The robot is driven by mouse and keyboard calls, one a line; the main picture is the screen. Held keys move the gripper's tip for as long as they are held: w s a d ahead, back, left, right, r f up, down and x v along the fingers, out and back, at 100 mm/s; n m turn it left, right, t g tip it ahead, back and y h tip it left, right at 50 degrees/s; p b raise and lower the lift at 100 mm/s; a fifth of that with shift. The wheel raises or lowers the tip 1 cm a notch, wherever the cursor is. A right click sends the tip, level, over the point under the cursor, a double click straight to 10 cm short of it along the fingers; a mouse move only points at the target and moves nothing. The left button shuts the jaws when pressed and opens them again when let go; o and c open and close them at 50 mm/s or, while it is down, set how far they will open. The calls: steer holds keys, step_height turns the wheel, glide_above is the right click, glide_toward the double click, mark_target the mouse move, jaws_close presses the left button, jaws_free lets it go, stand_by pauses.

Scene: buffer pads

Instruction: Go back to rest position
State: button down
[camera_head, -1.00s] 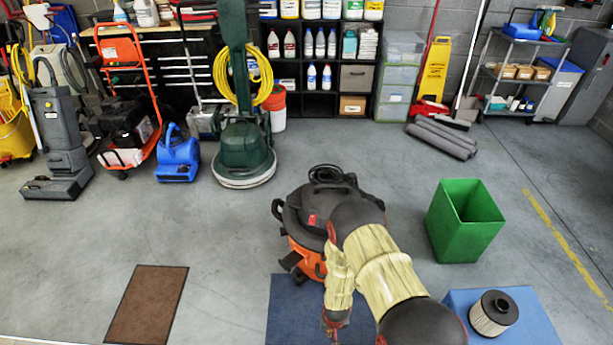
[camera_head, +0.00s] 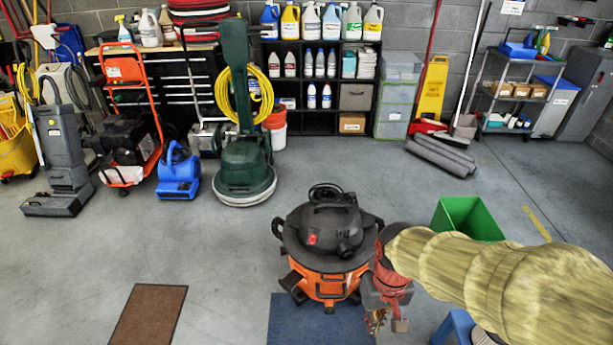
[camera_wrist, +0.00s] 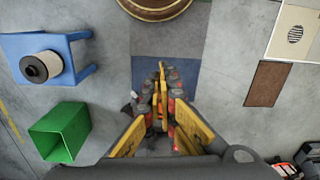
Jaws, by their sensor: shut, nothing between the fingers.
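My gripper (camera_head: 392,320) hangs fingers down in the head view, just right of the orange and black vacuum (camera_head: 325,245). In the wrist view my gripper (camera_wrist: 162,75) has its fingers brought together with nothing between them. It is above the floor over the blue mat (camera_wrist: 190,75), which also shows in the head view (camera_head: 300,322). My arm stretches in from the right and covers part of the scene. Whether the gripper touches the vacuum cannot be told.
A green bin (camera_head: 468,218) stands behind my arm. A blue stool (camera_wrist: 82,48) bears a round filter (camera_wrist: 40,68); both are mostly hidden in the head view. A brown mat (camera_head: 148,315) lies at left. Machines and shelves (camera_head: 318,95) line the wall; open floor lies between.

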steer(key=s+d+r+t, duration=0.2)
steer(key=r+t, duration=0.1)
steer(key=r, duration=0.6)
steer(key=s+d+r+m+t+p, duration=0.1)
steer(key=s+r+t, duration=0.1)
steer(key=r, duration=0.6)
steer(key=shift+s+d+r+t, duration=0.3)
steer(key=shift+d+r+t, duration=0.1)
steer(key=shift+t, duration=0.1)
